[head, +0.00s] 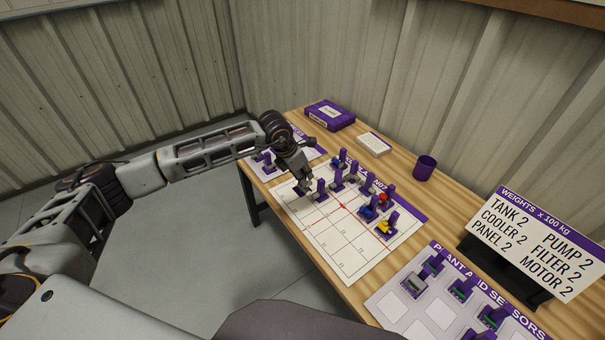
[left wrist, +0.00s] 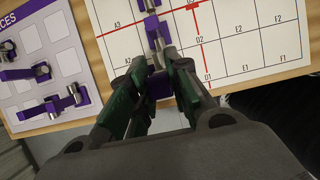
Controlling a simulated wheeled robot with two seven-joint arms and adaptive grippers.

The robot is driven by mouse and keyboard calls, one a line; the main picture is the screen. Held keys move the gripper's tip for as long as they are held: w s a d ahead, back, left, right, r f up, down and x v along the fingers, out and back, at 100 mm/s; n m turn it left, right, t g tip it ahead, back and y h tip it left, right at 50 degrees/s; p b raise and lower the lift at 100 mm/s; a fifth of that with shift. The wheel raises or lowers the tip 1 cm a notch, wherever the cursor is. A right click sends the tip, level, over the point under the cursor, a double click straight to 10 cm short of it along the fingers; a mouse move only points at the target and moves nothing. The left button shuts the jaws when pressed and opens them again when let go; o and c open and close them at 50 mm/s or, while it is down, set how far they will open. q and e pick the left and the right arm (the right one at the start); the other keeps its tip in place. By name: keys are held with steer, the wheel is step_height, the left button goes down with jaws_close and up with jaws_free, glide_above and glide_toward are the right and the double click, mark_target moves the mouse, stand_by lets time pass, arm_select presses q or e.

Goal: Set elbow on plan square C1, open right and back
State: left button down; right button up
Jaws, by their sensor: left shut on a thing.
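My left gripper (head: 304,188) is over the near left part of the white plan sheet (head: 345,258). In the left wrist view its dark green fingers (left wrist: 161,72) are shut on a purple-handled piece (left wrist: 159,88), taken as the elbow, mostly hidden between them. The fingers hide square C1, left of the D1 label. I cannot tell whether the piece touches the sheet. Another purple piece with a metal pipe end (left wrist: 155,34) stands just beyond the fingertips; the head view shows a purple piece (head: 321,190) close beside the gripper. My right gripper is not in view.
Several fittings, including a yellow one (head: 385,228), stand along the plan's far side. A pieces sheet (left wrist: 45,85) lies left of the plan. A plant and sensors sheet (head: 398,305), weights sign (head: 535,240), purple cup (head: 424,168) and purple box (head: 330,115) surround it. The plan's near right squares are clear.

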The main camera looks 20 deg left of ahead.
mark_target(302, 190)
arm_select(q)
steer(key=shift+f+b, duration=1.4)
steer(key=shift+f, duration=0.4)
steer(key=shift+f, duration=0.3)
steer(key=shift+f+b, duration=0.1)
steer(key=shift+b, duration=0.2)
steer(key=shift+f+b, duration=1.35)
steer(key=shift+f, duration=0.15)
steer(key=shift+f, duration=0.2)
steer(key=shift+b, duration=0.45)
steer(key=shift+f, duration=0.1)
